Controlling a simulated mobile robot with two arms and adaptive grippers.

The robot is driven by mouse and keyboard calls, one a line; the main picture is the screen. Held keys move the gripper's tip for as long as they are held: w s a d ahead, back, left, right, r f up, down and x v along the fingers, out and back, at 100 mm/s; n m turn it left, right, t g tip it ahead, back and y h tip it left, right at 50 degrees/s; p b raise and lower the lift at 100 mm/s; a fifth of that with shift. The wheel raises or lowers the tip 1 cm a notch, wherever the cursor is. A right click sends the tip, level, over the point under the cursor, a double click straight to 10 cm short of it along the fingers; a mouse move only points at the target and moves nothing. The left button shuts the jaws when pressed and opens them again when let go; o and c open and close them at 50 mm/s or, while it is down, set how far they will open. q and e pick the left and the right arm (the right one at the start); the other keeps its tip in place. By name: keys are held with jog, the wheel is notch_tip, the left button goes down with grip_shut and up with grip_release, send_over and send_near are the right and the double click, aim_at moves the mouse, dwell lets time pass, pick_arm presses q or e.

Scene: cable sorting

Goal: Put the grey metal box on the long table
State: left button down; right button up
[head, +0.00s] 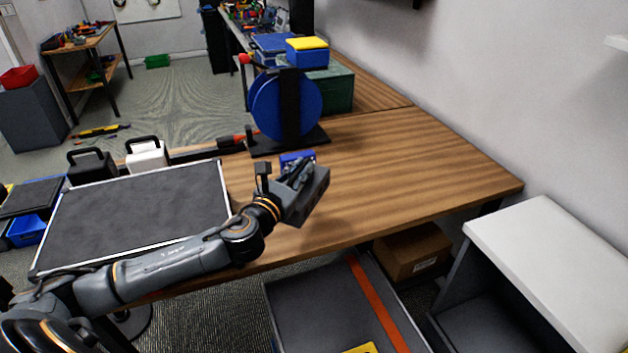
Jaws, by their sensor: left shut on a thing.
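My left gripper (282,184) reaches in over the long wooden table (400,175) from the left. It is shut on a small grey metal box (312,196), which is tilted and shows at the gripper's right side. The gripper hides part of the box. The box appears to be just above the tabletop or close to it; I cannot tell if it touches. My right gripper is not in view.
A small blue object (297,158) is just behind the gripper. A blue cable reel (286,105) stands farther back. A dark mat-like panel (135,208) lies left. The table's right part is clear. A white cabinet (550,260) stands at the lower right.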

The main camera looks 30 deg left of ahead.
pick_arm(q)
jog(key=w, duration=0.2)
jog(key=w+f, duration=0.1)
jog(key=w, duration=0.1)
jog(key=shift+a+f, duration=0.1)
jog(key=shift+f, duration=0.05)
jog(key=shift+w+a+f+b, duration=0.1)
jog(key=shift+w+f+b, duration=0.35)
jog(key=shift+w+f, duration=0.75)
jog(key=shift+w+f+b, duration=0.45)
jog(key=shift+f+b, duration=0.05)
jog(key=shift+f, duration=1.35)
jog(key=shift+w+a+f+b, duration=0.1)
jog(key=shift+w+f+b, duration=0.35)
jog(key=shift+w+f, duration=0.75)
jog(key=shift+s+f, duration=0.35)
jog(key=shift+f, duration=0.1)
jog(key=c, duration=1.6)
grip_release()
jog(key=shift+f, duration=0.1)
jog(key=shift+o, duration=1.1)
jog(key=shift+d, duration=0.1)
